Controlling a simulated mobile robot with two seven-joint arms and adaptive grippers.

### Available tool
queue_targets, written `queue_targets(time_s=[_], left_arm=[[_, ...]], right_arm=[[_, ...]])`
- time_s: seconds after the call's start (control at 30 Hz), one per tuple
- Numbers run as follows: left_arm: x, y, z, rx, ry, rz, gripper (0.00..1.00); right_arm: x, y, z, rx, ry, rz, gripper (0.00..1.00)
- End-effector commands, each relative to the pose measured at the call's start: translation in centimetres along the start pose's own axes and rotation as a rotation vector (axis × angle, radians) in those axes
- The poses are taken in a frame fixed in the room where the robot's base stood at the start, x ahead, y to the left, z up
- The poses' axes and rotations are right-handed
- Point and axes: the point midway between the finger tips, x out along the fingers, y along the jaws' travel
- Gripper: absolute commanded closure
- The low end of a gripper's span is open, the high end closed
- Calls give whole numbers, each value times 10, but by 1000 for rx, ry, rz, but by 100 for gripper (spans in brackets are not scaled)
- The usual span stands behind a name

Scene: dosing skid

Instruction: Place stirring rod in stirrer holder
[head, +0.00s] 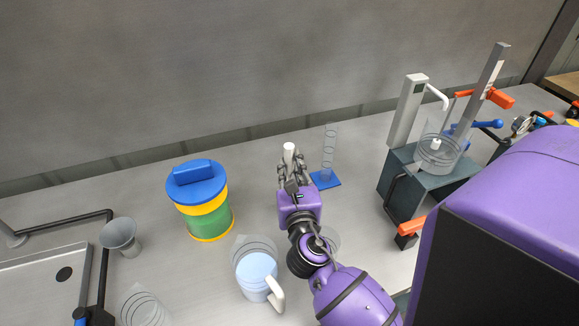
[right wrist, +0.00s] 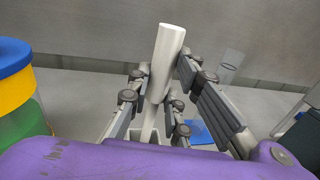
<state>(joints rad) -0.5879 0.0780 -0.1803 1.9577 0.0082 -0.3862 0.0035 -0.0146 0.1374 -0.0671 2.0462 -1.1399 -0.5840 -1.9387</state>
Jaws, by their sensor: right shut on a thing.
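The stirring rod is a white rod with a thick top and a thinner stem; its top (head: 289,150) shows above my right gripper in the head view. In the right wrist view the rod (right wrist: 166,55) stands nearly upright, leaning slightly right at the top. My right gripper (head: 290,172) is shut on the rod, with fingers on both sides of it (right wrist: 160,95). Below the fingers, the stem meets a pale grey block-like piece (right wrist: 146,136); I cannot tell whether this is the stirrer holder or whether the stem is inside it. My left gripper is not in view.
A blue-lidded yellow and green container (head: 203,205) stands left of my right gripper. A jug (head: 257,272) is close in front. A graduated cylinder with a blue base (head: 325,180) stands just right. A dark stand with a beaker (head: 437,153) is farther right.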

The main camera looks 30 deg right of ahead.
Motion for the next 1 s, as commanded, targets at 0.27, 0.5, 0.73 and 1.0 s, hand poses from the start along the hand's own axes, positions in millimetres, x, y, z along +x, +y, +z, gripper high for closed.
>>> queue_targets(time_s=[0.27, 0.5, 0.73, 1.0], left_arm=[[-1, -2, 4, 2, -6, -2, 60], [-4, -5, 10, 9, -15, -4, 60], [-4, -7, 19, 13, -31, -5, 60], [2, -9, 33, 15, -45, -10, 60]], right_arm=[[0, 0, -3, -1, 1, 0, 62], [0, 0, -3, -1, 1, 0, 62], [-19, 0, -3, -2, 6, 1, 62], [-78, -1, -6, -3, 10, -1, 62]])
